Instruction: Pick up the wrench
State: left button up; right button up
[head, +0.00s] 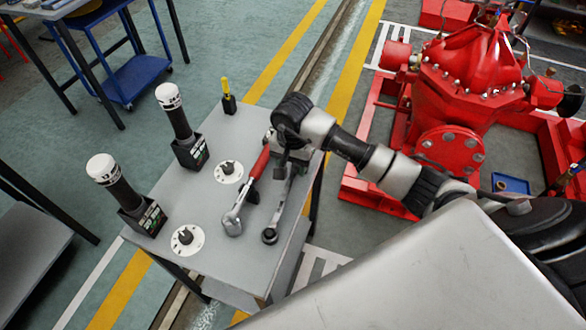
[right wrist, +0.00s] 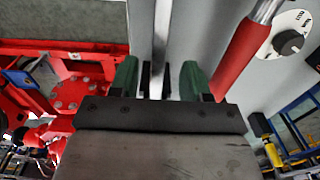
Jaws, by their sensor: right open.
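The grey wrench (head: 281,208) lies on the grey table, its near ring end by the table's right side. Its far part is hidden under my right gripper (head: 290,168), which is over it from above. In the right wrist view the wrench shaft (right wrist: 161,40) runs between the two green fingers of my right gripper (right wrist: 158,80). The fingers are open, with a gap on each side of the shaft. I cannot tell how far down they reach around it. My left gripper is not in view.
A red-handled ratchet (head: 246,190) lies close left of the wrench. Two white-capped black devices (head: 182,125), dials (head: 229,171) and a yellow-handled tool (head: 228,97) stand on the table (head: 205,262). A red pump (head: 470,80) stands at the right.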

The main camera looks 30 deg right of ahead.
aim_at(293, 171)
notch_tip(293, 171, down, 5)
jog(key=shift+d+p, duration=0.1)
jog(key=shift+p, duration=0.55)
jog(key=shift+c, duration=0.5)
grip_shut()
